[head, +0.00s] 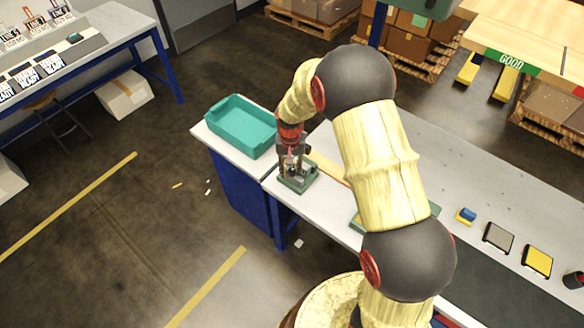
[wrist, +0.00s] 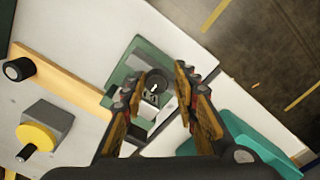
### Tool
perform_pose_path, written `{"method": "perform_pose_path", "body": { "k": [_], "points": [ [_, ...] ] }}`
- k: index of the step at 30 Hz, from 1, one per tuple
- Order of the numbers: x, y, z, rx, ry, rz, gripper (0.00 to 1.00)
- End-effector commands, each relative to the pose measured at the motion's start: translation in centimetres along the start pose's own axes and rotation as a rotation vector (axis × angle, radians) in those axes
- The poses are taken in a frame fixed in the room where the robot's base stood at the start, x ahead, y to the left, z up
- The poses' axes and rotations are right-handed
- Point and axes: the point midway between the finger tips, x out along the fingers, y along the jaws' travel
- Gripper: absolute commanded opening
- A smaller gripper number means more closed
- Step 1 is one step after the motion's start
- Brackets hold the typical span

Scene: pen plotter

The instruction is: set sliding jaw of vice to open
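The vice has a green base (head: 299,181) and stands at the left end of the long workbench in the head view. In the wrist view its green body (wrist: 118,77) lies beyond and between my fingers, with grey metal parts and a dark round part (wrist: 155,83) in the middle. My gripper (wrist: 160,77) is open, with one finger on each side of these parts. In the head view my gripper (head: 293,156) points down over the vice. I cannot tell whether the fingers touch the sliding jaw, or how wide the jaws stand.
A teal bin (head: 243,124) stands close to the left, also in the wrist view (wrist: 262,148). Several small items, including a yellow pad (head: 537,261), lie farther right.

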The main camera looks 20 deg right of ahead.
Motion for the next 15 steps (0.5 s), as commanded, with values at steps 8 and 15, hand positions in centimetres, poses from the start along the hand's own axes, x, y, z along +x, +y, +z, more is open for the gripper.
{"method": "perform_pose_path", "body": {
  "k": [8, 15],
  "points": [
    [0.01, 0.09, -0.08, 0.001, 0.001, 0.0, 0.4],
    [-0.29, 0.1, -0.16, 0.001, 0.003, 0.0, 0.4]
  ]
}}
